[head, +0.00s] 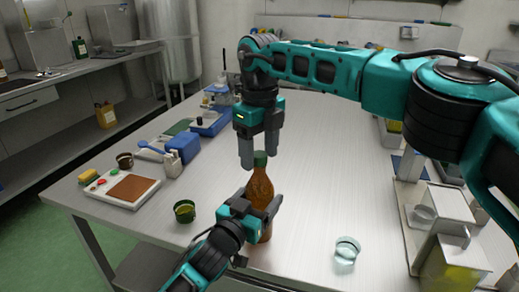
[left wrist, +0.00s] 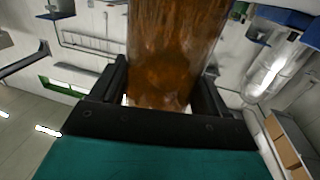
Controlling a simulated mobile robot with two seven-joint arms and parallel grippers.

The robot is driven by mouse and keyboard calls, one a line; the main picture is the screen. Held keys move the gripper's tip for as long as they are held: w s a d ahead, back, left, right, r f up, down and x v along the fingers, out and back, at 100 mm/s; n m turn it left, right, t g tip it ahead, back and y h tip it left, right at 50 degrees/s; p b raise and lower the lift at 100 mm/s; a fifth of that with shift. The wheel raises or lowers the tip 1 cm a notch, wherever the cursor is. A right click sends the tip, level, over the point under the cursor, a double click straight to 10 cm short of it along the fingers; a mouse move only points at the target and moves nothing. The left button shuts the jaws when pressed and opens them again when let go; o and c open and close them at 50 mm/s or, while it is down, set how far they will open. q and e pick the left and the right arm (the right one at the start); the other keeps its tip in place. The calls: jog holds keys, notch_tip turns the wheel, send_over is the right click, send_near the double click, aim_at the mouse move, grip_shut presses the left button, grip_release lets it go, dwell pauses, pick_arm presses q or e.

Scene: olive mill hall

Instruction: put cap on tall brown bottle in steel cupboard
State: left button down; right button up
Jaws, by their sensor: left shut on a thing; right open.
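The tall brown bottle (head: 259,190) stands upright at the near part of the steel table. My left gripper (head: 261,206) is shut around its lower body; the left wrist view shows the amber bottle (left wrist: 175,55) between the fingers. A green cap (head: 260,158) sits at the top of the bottle's neck; whether it is fully seated I cannot tell. My right gripper (head: 260,152) points down from above. It is open, its fingertips on either side of the cap with gaps. No steel cupboard can be made out clearly.
A green-rimmed dark cup (head: 185,211) stands left of the bottle, and a clear glass (head: 347,250) stands right. A white device with a brown plate (head: 127,187) and a blue box (head: 183,147) lie farther left. Metal apparatus (head: 446,212) is at the right edge. The table's middle is clear.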

notch_tip(320, 180, up, 12)
dwell(0.6)
pick_arm(q)
grip_release()
dwell(0.3)
jog(key=p+v, duration=0.1)
jog(key=v, duration=1.2)
pick_arm(e)
jog(key=shift+r, duration=0.55)
